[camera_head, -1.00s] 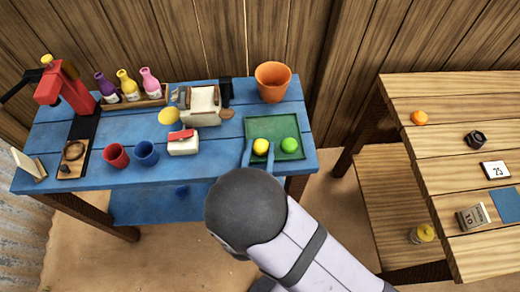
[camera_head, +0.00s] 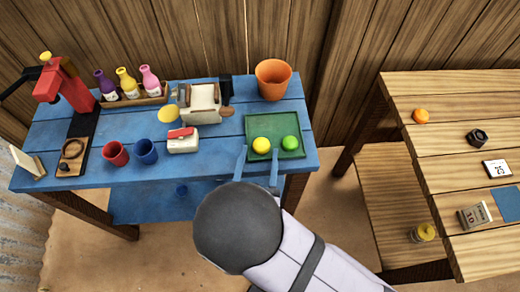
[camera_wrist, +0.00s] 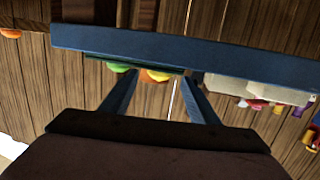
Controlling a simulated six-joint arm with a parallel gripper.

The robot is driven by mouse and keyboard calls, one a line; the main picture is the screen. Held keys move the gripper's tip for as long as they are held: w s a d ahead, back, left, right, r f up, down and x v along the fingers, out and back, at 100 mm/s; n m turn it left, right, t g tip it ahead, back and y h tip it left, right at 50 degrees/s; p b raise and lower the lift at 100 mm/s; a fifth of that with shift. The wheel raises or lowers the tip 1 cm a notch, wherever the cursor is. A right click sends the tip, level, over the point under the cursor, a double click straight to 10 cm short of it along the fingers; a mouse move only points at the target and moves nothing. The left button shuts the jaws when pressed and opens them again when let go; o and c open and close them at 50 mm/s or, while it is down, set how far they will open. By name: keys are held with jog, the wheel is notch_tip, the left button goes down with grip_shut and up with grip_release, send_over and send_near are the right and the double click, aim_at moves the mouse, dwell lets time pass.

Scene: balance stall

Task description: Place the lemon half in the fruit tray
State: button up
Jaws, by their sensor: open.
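The yellow lemon half (camera_head: 261,145) sits in the left part of the green fruit tray (camera_head: 262,126), beside a green round fruit (camera_head: 290,143). My gripper (camera_head: 257,166) is open at the tray's front edge, its blue fingers spread wider than the lemon half and clear of it. In the wrist view the lemon half (camera_wrist: 155,76) shows beyond and between the open fingers (camera_wrist: 162,82), with the green fruit (camera_wrist: 118,68) next to it and the edge of the tray (camera_wrist: 100,57) above. The flat cut face of the lemon half cannot be made out.
An orange pot (camera_head: 273,80) stands behind the tray on the blue table (camera_head: 220,156). A white box with a red top (camera_head: 183,141), a blue cup (camera_head: 146,152) and a red cup (camera_head: 116,154) stand to the left. A wooden table (camera_head: 450,105) is at right.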

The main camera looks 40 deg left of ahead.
jog(key=shift+b+v, duration=0.3)
jog(key=shift+v, duration=2.05)
